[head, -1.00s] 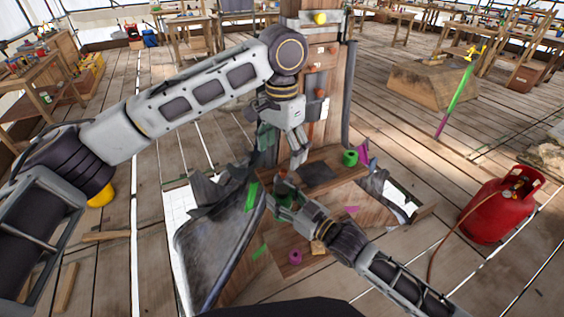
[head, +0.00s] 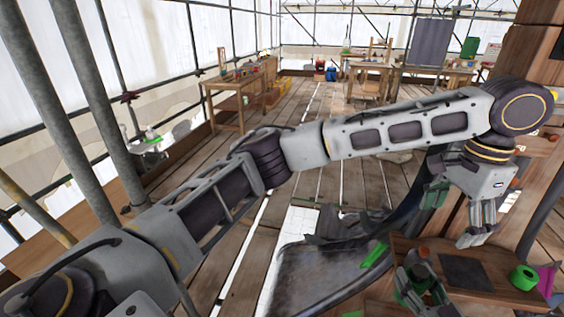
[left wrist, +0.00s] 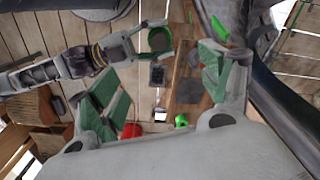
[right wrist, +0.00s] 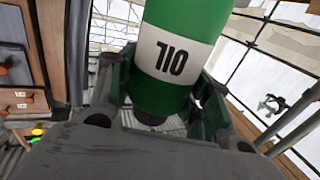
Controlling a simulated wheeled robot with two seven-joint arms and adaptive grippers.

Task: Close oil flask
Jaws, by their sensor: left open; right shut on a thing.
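The green oil flask (right wrist: 175,60) with a white OIL label fills the right wrist view, where the lettering is upside down. My right gripper (head: 422,290) is shut on it at the bottom of the head view, above the bench. From above, in the left wrist view, the flask (left wrist: 159,40) shows a round dark top inside a green rim. I cannot tell a separate cap there. My left gripper (head: 460,208) is open, with nothing seen between its fingers, higher than the flask. Its fingers are spread in the left wrist view (left wrist: 158,88).
The wooden bench holds a dark plate (head: 467,271) and a green ring-shaped piece (head: 523,276). A dark curved sheet (head: 320,270) lies left of the bench. Floor further back is open before the tables.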

